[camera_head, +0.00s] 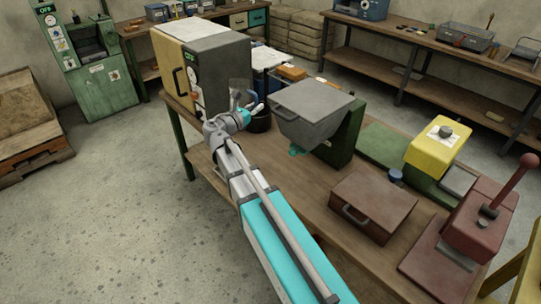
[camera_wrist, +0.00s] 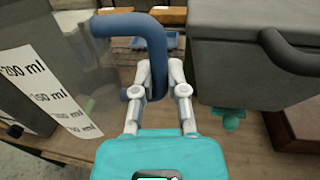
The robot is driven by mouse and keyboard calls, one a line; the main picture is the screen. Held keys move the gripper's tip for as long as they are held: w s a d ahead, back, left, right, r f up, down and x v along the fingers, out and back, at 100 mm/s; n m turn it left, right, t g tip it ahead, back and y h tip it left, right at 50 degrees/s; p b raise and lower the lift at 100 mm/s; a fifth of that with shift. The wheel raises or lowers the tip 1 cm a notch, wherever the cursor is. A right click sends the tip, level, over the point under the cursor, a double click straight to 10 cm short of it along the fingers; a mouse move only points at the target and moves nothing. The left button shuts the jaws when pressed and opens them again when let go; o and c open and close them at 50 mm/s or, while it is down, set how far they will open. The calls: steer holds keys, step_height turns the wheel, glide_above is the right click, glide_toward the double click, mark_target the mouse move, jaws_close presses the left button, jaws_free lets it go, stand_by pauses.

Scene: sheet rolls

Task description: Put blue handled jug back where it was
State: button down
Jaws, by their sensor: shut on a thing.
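The blue handled jug is clear, with a white scale label marked in ml. In the wrist view its clear body (camera_wrist: 92,75) is at left and its blue handle (camera_wrist: 157,45) lies between the fingers of my gripper (camera_wrist: 159,72). My gripper is shut on the handle. In the head view my gripper (camera_head: 247,108) is over the left part of the wooden workbench (camera_head: 270,160), and the faint clear jug (camera_head: 240,87) shows just beyond it. The jug looks roughly upright. Whether its base touches anything is hidden.
A grey oven-like box (camera_head: 215,65) stands close behind the jug. A brown lidded box (camera_head: 375,205) and a red press (camera_head: 480,225) are farther right.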

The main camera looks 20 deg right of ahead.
step_height(320, 180, down, 14)
steer(key=b, duration=1.2)
steer(key=shift+r+b, duration=0.2)
steer(key=shift+b, duration=0.1)
steer(key=shift+w+d, duration=0.1)
steer(key=w+d+f+g+b, duration=0.1)
steer(key=w+d, duration=0.2)
steer(key=d, duration=0.3)
steer(key=w+d+f+m+h+b, duration=0.1)
steer(key=w+d+f+b, duration=0.1)
steer(key=d, duration=0.4)
steer(key=shift+w+d+g, duration=0.2)
steer(key=shift+w+g, duration=0.2)
steer(key=shift+w, duration=0.05)
steer(key=shift+f, duration=0.15)
step_height(320, 180, down, 6)
steer(key=b, duration=0.6)
steer(key=shift+f+b, duration=1.9)
steer(key=shift+b, duration=0.15)
